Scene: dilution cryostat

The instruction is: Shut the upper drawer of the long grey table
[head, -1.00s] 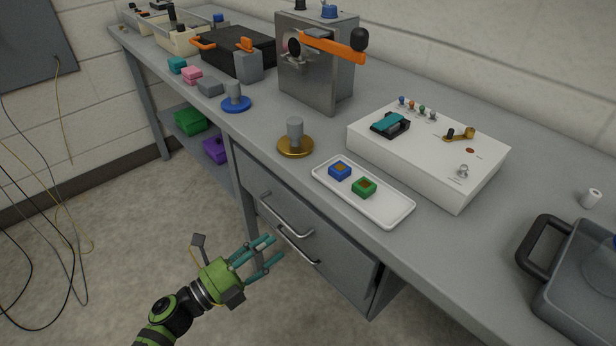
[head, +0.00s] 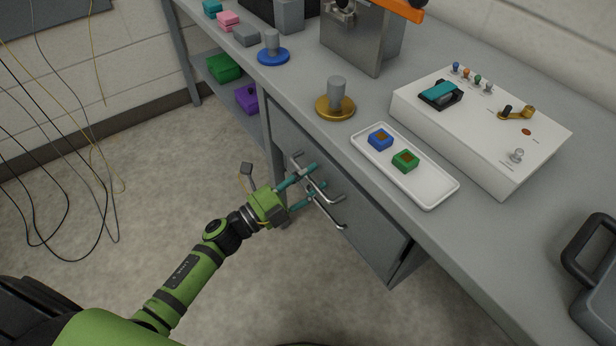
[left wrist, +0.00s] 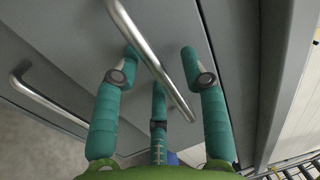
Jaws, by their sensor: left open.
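The long grey table (head: 480,240) runs diagonally through the head view, with two drawers below its near edge. The upper drawer (head: 365,205) has a bar handle (head: 330,194); the lower drawer's handle (head: 332,215) is just below. My left gripper (head: 319,178) is open and empty at the upper drawer's front, its fingers overlapping the handles. In the left wrist view, the upper handle (left wrist: 150,55) passes diagonally across the spread teal fingers (left wrist: 158,65), and the lower handle (left wrist: 45,105) is at left. Contact and how far the drawer stands out cannot be told. My right gripper is out of view.
On the tabletop are a white tray (head: 432,196) with a blue and a green block, a brass-coloured round base (head: 335,108) and a white control box (head: 470,135). A table leg (head: 188,65) and hanging cables (head: 105,150) are at left. The floor before the drawers is clear.

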